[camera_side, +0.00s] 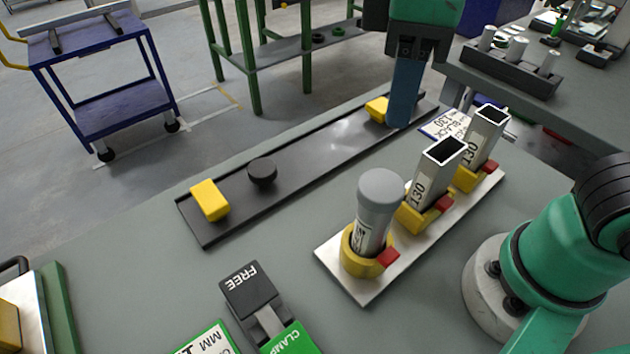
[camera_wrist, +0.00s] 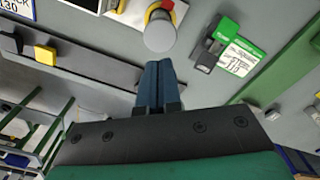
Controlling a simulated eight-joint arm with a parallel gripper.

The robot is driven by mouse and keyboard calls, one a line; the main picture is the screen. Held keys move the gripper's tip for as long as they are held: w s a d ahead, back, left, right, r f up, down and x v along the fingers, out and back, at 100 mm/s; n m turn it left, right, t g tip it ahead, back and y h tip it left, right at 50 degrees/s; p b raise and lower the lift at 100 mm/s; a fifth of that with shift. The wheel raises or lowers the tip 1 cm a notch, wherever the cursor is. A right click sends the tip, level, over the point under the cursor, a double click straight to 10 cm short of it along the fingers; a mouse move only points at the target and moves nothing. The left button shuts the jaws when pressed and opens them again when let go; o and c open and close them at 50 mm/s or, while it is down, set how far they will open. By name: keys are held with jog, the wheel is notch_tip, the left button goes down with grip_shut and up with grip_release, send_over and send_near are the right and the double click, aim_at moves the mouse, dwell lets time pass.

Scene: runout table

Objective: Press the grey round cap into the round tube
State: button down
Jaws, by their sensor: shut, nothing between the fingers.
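The grey round cap (camera_side: 381,188) sits on top of the round tube (camera_side: 373,235), which stands upright in a yellow holder (camera_side: 352,262) with a red tab. I cannot tell how deep the cap sits. In the wrist view the cap (camera_wrist: 160,36) covers most of the tube, and part of the yellow holder (camera_wrist: 153,10) shows behind it. My gripper (camera_side: 400,122) has its blue fingers shut and empty, pointing down, apart from the cap and behind the tubes in the side view. In the wrist view the fingertips (camera_wrist: 157,66) lie just below the cap in the picture.
Two open square tubes (camera_side: 427,180) (camera_side: 481,138) stand in the same white base plate (camera_side: 340,275). The dark runout strip (camera_side: 310,150) carries a black round cap (camera_side: 262,170) and yellow blocks (camera_side: 209,200) (camera_side: 377,108). A green-and-black clamp (camera_side: 255,292) lies in front.

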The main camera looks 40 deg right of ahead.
aim_at(382, 185)
jog(key=m, duration=0.7)
jog(key=shift+f, duration=0.2)
jog(key=m, duration=0.3)
jog(key=shift+f+m, duration=0.1)
jog(key=shift+m, duration=0.3)
jog(key=m, duration=0.6)
jog(key=shift+f, duration=0.15)
jog(key=m, duration=0.6)
jog(key=shift+f, duration=0.25)
jog(key=shift+m, duration=0.3)
jog(key=shift+f, duration=2.7)
jog(key=shift+f, duration=0.55)
jog(key=shift+r, duration=3.55)
